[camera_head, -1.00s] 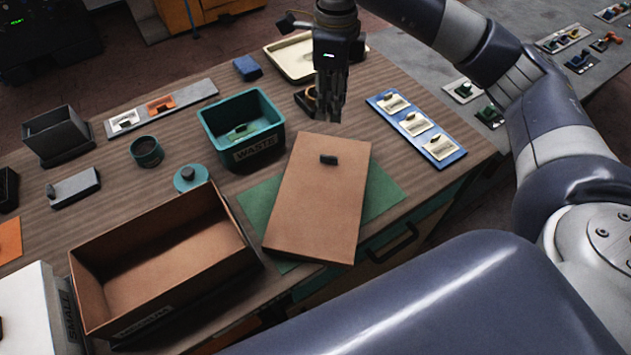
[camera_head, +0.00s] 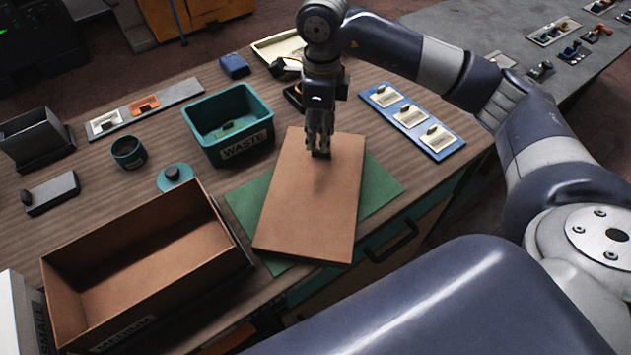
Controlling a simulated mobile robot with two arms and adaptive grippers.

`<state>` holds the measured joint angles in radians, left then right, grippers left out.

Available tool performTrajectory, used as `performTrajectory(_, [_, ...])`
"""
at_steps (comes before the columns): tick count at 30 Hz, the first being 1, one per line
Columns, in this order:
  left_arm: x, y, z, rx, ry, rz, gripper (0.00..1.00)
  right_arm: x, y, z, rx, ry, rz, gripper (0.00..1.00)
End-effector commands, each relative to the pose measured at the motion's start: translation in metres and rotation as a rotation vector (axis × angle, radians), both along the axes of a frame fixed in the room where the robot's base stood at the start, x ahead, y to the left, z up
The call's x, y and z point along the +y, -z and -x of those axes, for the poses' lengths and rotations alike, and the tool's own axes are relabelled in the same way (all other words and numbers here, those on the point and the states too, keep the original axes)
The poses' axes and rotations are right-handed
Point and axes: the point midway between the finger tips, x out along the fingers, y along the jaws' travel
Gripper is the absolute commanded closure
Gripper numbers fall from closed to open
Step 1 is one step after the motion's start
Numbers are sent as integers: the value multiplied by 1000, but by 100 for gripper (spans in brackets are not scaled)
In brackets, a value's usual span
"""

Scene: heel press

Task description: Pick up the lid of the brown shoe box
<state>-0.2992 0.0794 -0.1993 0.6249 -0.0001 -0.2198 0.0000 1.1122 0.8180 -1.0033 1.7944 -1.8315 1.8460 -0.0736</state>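The brown lid (camera_head: 308,215) lies flat on the green mat (camera_head: 382,190) near the table's front edge. The open brown shoe box (camera_head: 150,262) marked MEDIUM stands to its left, empty. My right gripper (camera_head: 319,153) points down over the far part of the lid, with its fingertips at the small dark knob. The knob is mostly hidden by the fingers, and I cannot tell whether they are shut on it. My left gripper is not in view.
A teal WASTE bin (camera_head: 230,125) stands behind the mat. A blue tray with pale cards (camera_head: 411,117) lies to the right. A teal round lid (camera_head: 174,177) and a dark teal cup (camera_head: 128,152) are at left. A white box marked SMALL (camera_head: 18,310) stands at the lower left.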

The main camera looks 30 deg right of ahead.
Motion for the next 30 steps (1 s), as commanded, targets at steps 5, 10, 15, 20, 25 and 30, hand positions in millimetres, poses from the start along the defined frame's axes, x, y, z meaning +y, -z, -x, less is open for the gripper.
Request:
performTrajectory(5, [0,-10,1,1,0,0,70,-2,13,0,3,2,1,67])
performTrajectory(10, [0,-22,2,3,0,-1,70,-4,39,-2,4,1,1,67])
performTrajectory(15, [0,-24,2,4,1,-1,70,-4,54,-3,0,0,0,67])
performTrajectory(20, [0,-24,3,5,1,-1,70,-4,55,-3,-1,-1,0,67])
performTrajectory(25, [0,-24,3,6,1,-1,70,-3,55,-3,-1,0,0,92])
performTrajectory(30, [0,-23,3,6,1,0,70,-3,55,-3,-1,0,0,100])
